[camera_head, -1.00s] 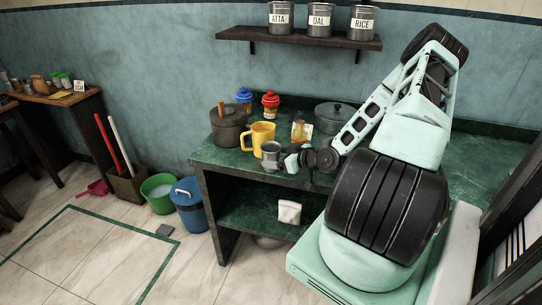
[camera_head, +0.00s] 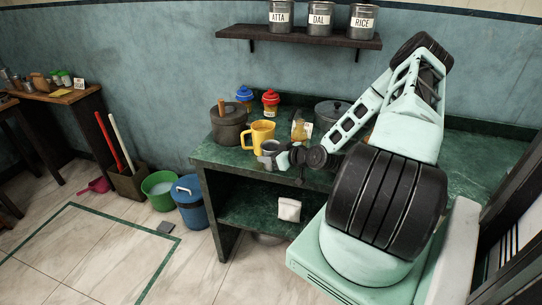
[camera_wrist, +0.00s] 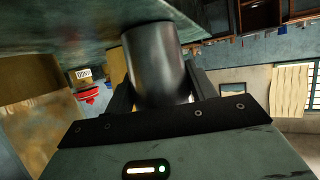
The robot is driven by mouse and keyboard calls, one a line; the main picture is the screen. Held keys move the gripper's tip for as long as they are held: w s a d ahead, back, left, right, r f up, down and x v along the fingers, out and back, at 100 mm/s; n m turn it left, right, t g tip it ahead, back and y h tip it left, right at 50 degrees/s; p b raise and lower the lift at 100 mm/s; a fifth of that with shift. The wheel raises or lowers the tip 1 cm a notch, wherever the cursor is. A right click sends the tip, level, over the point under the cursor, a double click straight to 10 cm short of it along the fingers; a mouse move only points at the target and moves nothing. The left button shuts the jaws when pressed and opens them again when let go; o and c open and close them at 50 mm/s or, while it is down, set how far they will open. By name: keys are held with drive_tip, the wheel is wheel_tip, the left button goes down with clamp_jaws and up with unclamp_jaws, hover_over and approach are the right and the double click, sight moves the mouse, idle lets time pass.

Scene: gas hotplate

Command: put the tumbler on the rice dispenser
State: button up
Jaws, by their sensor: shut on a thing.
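The tumbler (camera_head: 269,147) is a dark grey metal cup at the front left of the green counter, beside the yellow mug. My gripper (camera_head: 276,157) reaches it from the right and is shut on it. In the wrist view the tumbler (camera_wrist: 156,58) sits between the two dark fingers of my gripper (camera_wrist: 160,95). That view looks upside down, with the counter surface at the top, close to the tumbler. I cannot tell whether the tumbler still touches the counter. A grey canister labelled RICE (camera_head: 362,18) stands on the wall shelf; I cannot tell if it is the rice dispenser.
A yellow mug (camera_head: 260,132), a dark lidded pot (camera_head: 228,128), blue-lidded (camera_head: 244,95) and red-lidded (camera_head: 270,103) jars stand close to the tumbler. A wide pan (camera_head: 332,112) is behind my arm. The dark shelf (camera_head: 310,39) also holds ATTA and DAL canisters. Counter space is free at right.

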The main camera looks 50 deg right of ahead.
drive_tip(key=shift+r+b, duration=0.55)
drive_tip(key=shift+r, duration=4.45)
drive_tip(key=w+a+f, duration=0.2)
drive_tip(key=w+a, duration=0.2)
drive_tip(key=a, duration=0.3)
drive_tip(key=w+a+f, duration=0.2)
drive_tip(key=w+a, duration=0.1)
drive_tip(key=a, duration=0.4)
drive_tip(key=a+f, duration=0.6)
drive_tip(key=a, duration=0.6)
drive_tip(key=v, duration=0.3)
drive_tip(key=a+v, duration=0.1)
drive_tip(key=v, duration=0.1)
drive_tip(key=shift+r, duration=0.25)
drive_tip(key=shift+s+d, duration=0.1)
drive_tip(key=shift+d, duration=0.1)
